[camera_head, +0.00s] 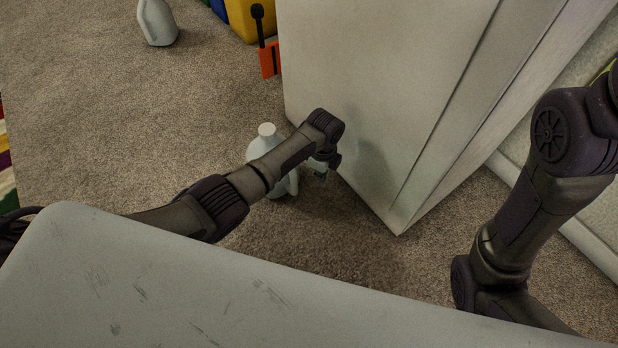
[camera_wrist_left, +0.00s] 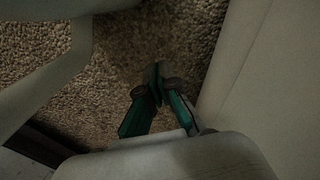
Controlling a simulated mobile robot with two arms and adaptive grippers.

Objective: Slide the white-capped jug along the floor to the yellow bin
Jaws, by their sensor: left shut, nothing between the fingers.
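The white-capped jug (camera_head: 266,146) stands upright on the carpet beside the pale cabinet, partly hidden behind my left arm. My left gripper (camera_head: 320,170) is low, just right of the jug, between it and the cabinet; whether it touches the jug I cannot tell. In the left wrist view its teal fingers (camera_wrist_left: 158,76) are shut with nothing between them, over carpet. The yellow bin (camera_head: 250,20) is at the top, cut off by the frame edge. My right arm shows at the right, but its gripper is out of view.
The pale cabinet (camera_head: 370,70) stands close right of the gripper. Another pale jug (camera_head: 158,24) stands at the top left. An orange object with a black handle (camera_head: 269,58) is in front of the yellow bin. Open carpet lies left of the cabinet.

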